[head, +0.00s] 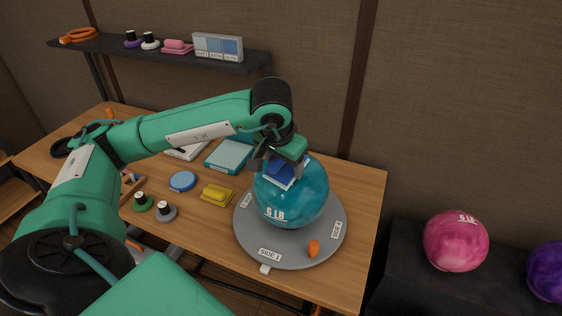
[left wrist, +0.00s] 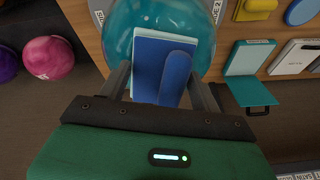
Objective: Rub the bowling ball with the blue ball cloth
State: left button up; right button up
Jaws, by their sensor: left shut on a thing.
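The teal bowling ball (head: 292,200), marked "LB", sits on a round grey turntable (head: 325,245) on the wooden table. The blue ball cloth (head: 283,175) lies against the upper side of the ball. My left gripper (head: 282,165) is shut on the cloth, just above the ball's top left. In the left wrist view the cloth (left wrist: 165,65) shows between the fingers, with the ball (left wrist: 125,25) behind it. The cloth appears to touch the ball, but the contact itself is hidden. My right gripper is not in view.
An orange object (head: 313,248) lies on the turntable. Pink (head: 456,241) and purple balls sit on a dark rack at right.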

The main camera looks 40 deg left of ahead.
pick_arm(q)
jog(key=shift+w+d+f, duration=0.1)
jog(key=shift+w+d, duration=0.05)
jog(key=shift+d, duration=0.5)
jog(key=shift+s+a+b, duration=0.2)
jog(key=shift+a+b, duration=0.3)
jog(key=shift+a, duration=0.3)
jog(key=shift+s+a, duration=0.15)
jog(key=shift+a, duration=0.55)
jog(key=shift+d, duration=0.1)
jog(key=p+v, duration=0.3)
jog(key=v, duration=0.3)
jog(key=shift+d, duration=0.2)
jog(key=shift+r, duration=0.2)
